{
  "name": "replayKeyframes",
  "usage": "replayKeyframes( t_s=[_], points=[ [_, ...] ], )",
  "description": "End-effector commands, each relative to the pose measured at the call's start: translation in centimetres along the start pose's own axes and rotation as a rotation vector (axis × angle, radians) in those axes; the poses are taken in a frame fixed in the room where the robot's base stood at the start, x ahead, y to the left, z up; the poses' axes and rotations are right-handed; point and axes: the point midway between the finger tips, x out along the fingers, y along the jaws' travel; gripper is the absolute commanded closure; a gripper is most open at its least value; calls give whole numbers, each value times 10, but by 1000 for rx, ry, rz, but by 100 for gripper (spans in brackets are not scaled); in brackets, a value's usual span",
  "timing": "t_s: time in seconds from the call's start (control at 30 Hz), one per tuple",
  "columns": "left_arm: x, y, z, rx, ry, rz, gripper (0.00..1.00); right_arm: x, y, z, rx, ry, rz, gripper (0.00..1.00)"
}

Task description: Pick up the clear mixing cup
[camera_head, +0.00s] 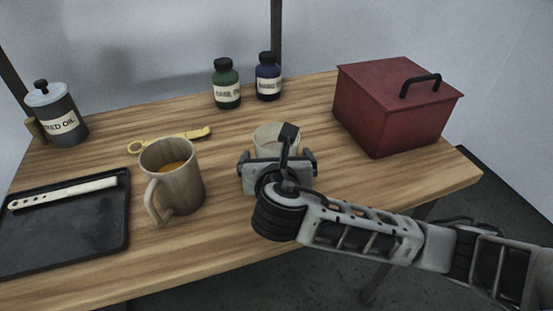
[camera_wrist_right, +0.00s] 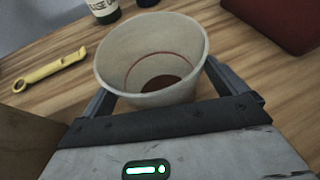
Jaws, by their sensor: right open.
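The clear mixing cup (camera_head: 271,133) stands on the wooden table, partly hidden behind my right gripper in the head view. In the right wrist view the cup (camera_wrist_right: 151,60) is a translucent pale cup with a red line inside, its mouth toward the camera. My right gripper (camera_head: 276,158) is open at the cup. In the wrist view its fingers (camera_wrist_right: 158,92) lie on either side of the cup's lower part; I cannot tell if they touch it. My left gripper is not in view.
A mug (camera_head: 185,195) with orange contents stands left of the cup. A yellow tool (camera_head: 170,141) lies behind it. A black tray (camera_head: 75,240) is at the left. Green (camera_head: 226,84) and blue bottles (camera_head: 268,77), an oil container (camera_head: 57,115) and a red box (camera_head: 385,115) stand farther back.

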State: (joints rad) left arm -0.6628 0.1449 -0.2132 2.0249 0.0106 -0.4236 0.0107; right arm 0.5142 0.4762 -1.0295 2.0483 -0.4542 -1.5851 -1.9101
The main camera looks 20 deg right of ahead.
Motion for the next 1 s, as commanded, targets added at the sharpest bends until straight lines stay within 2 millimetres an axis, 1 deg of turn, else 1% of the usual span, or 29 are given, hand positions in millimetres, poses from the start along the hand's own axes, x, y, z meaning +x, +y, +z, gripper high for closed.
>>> replayKeyframes(
  t_s=[0.23,0.27,0.3,0.37,0.4,0.43,0.77,1.0],
  points=[
    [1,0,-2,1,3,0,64,2,0,0,0,0,0,3],
    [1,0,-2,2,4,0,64,2,0,0,0,0,0,11],
    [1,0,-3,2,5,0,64,2,0,0,0,0,0,22],
    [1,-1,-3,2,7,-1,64,2,0,0,0,0,0,39],
    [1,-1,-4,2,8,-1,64,2,0,0,0,0,0,50],
    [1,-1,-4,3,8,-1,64,2,0,0,0,0,0,53],
    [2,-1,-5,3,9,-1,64,1,0,1,0,-1,0,53],
    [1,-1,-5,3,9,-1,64,-2,0,8,1,-3,1,53]
  ],
)
